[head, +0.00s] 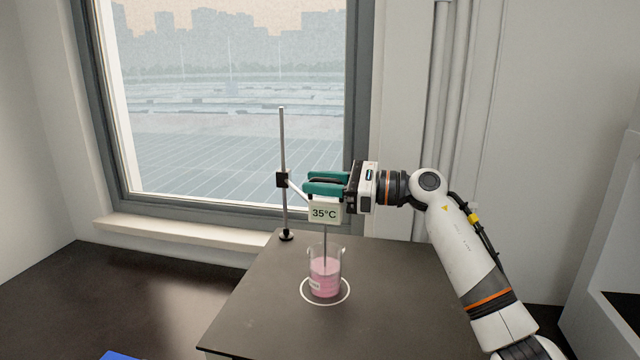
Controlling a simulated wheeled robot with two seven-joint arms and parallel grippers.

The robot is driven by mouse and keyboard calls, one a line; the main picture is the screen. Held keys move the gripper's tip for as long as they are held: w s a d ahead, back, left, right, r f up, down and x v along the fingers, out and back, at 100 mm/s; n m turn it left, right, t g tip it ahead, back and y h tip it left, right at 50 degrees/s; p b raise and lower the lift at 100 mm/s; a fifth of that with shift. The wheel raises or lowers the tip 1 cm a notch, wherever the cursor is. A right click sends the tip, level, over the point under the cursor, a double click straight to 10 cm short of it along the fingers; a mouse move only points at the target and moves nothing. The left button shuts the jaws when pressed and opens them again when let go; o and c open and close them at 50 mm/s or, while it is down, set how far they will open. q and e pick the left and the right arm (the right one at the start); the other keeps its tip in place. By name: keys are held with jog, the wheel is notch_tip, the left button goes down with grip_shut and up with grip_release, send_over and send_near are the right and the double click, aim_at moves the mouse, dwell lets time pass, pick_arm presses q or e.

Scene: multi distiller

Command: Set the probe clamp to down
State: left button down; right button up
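A metal stand (283,140) rises from the table, with a black clamp block (282,179) on its rod. A thin arm runs from the block to a white probe display (325,213) reading 35°C. The thin probe (325,240) hangs below it, its lower end inside a glass beaker of pink liquid (325,277). My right gripper (308,182) reaches in from the right with two teal fingers right above the display. The fingers hide the display's top; whether they grip it I cannot tell. My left gripper is out of view.
The beaker stands inside a white ring (304,293) on the dark table (390,320). A window (225,100) with a sill is behind. A blue object (122,355) shows at the bottom left edge. The table is clear around the beaker.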

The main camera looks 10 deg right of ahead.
jog(key=b+v, duration=0.3)
jog(key=v, duration=0.9)
jog(key=shift+b, duration=0.4)
jog(key=shift+w, duration=0.1)
